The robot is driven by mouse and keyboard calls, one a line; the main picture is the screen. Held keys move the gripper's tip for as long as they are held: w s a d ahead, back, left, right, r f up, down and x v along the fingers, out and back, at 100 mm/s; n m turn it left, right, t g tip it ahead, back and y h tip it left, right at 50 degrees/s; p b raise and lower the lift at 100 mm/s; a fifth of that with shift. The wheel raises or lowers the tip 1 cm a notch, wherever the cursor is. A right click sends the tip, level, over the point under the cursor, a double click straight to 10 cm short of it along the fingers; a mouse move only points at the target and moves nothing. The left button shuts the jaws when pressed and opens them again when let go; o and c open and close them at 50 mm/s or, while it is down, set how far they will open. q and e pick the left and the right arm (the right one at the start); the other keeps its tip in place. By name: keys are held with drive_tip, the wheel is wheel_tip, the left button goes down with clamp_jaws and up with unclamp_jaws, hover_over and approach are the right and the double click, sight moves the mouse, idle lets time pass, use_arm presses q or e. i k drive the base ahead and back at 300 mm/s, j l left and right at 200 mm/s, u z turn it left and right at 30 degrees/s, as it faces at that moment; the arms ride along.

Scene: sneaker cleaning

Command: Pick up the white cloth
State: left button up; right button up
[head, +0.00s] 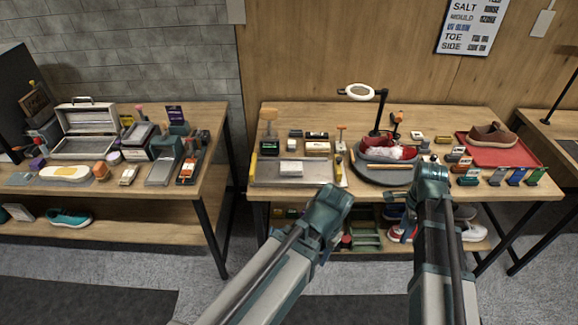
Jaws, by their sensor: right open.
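A small flat white piece that looks like the folded white cloth (291,168) lies on a grey mat (262,178) at the left of the middle table. My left gripper (331,200) is at the table's front edge, right of and nearer than the white piece; its fingers are hidden by its own wrist. My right gripper (432,164) is over the front of the table, just right of a dark round stand. It is open, with nothing seen in it. A red and white sneaker (388,153) sits on the round stand (380,176).
A lamp with a ring head (359,91) rises behind the stand. A red tray (510,155) with a brown shoe (493,134) is at the right. Small boxes (317,147) and brushes crowd the middle table (438,115). Another full table (212,118) stands left, past a gap.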

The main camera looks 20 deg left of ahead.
sight(288, 169)
drive_tip(key=i+j+u, duration=0.45)
drive_tip(key=i+j, duration=0.65)
